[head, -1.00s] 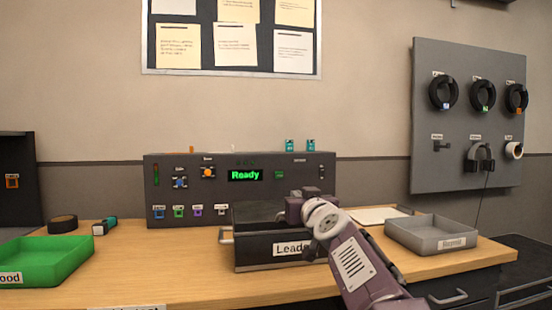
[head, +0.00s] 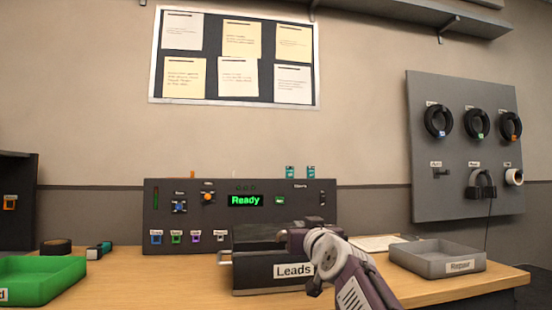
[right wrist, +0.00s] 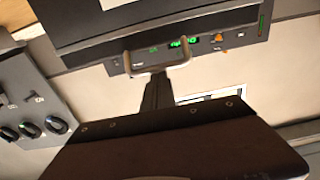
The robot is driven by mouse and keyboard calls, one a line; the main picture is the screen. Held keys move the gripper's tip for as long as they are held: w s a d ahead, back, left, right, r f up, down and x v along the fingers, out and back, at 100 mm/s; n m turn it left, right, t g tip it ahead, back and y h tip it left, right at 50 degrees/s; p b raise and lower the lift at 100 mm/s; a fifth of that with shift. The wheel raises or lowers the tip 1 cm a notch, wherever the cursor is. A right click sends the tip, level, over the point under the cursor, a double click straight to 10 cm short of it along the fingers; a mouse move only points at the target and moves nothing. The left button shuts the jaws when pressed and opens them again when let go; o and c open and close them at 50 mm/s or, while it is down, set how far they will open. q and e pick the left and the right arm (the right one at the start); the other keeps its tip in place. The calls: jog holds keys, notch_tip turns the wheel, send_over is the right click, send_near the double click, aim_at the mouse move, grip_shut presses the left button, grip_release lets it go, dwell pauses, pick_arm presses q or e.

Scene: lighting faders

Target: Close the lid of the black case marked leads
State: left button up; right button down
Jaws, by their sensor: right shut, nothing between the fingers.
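The black case (head: 262,278) with the white label "Leads" stands on the desk in front of the grey console. Its dark lid (head: 255,238) shows behind the front wall, partly hidden by my right gripper; I cannot tell its exact angle. A pale handle (head: 225,257) sticks out at the left. My right gripper (head: 283,235) is shut and empty, over the right part of the case; contact is unclear. In the right wrist view, the shut fingers (right wrist: 157,92) point at a pale handle loop (right wrist: 160,62) beside a dark surface. My left gripper is not in view.
The console (head: 160,207) with a green "Ready" display stands close behind the case. A grey tray (head: 437,258) labelled "Repair" is to the right, a green tray (head: 45,278) to the left. The desk (head: 150,275) between the green tray and the case is clear.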

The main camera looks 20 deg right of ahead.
jog(key=shift+w+f, duration=0.2)
jog(key=shift+f, duration=0.3)
notch_tip(320, 180, up, 5)
jog(key=p, duration=0.5)
jog(key=f+b+v, duration=0.1)
jog(key=b+v, duration=0.1)
jog(key=v, duration=0.7)
jog(key=shift+s+b, duration=0.25)
jog(key=shift+b, duration=0.15)
